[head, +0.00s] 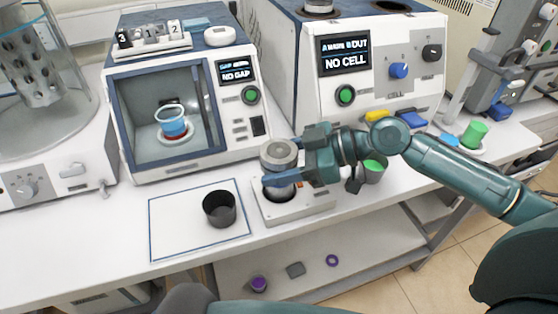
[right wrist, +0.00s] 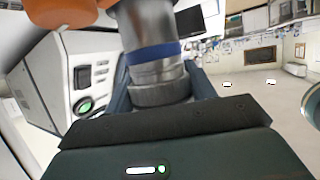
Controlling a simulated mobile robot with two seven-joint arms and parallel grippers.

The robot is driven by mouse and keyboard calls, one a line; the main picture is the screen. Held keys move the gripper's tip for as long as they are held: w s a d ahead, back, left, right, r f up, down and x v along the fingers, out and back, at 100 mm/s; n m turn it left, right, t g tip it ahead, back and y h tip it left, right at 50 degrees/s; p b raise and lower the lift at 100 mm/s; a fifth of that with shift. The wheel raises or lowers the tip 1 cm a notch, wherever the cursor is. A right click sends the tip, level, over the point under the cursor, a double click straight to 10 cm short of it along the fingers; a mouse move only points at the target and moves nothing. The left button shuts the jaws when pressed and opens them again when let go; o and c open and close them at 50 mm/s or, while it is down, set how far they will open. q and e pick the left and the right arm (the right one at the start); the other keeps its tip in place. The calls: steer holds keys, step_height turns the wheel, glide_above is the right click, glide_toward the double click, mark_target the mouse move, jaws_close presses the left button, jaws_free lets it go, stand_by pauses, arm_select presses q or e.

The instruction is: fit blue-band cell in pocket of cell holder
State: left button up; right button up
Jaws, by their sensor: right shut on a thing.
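The blue-band cell (right wrist: 152,50) is a metal cylinder with a blue band and a knurled ring. In the head view its grey metal top (head: 279,152) shows above the cell holder. My right gripper (head: 284,172) is shut on the cell, with a finger on each side of it. The cell holder (head: 292,208) is a pale block with a dark round pocket (head: 279,190) under the cell. The cell looks upright over the pocket; whether its lower end is inside cannot be told, as the gripper hides part of it. My left gripper is not in view.
A dark empty cup (head: 219,208) stands on a blue-edged white mat (head: 170,228) left of the holder. A tester with a glass chamber (head: 180,110) and one reading NO CELL (head: 345,60) stand behind. A cup with green contents (head: 374,168) is close right, behind my arm.

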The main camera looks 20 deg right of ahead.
steer(key=shift+f+b, duration=0.65)
steer(key=shift+b, duration=0.1)
steer(key=o, duration=1)
steer(key=shift+o, duration=1)
steer(key=shift+f, duration=0.1)
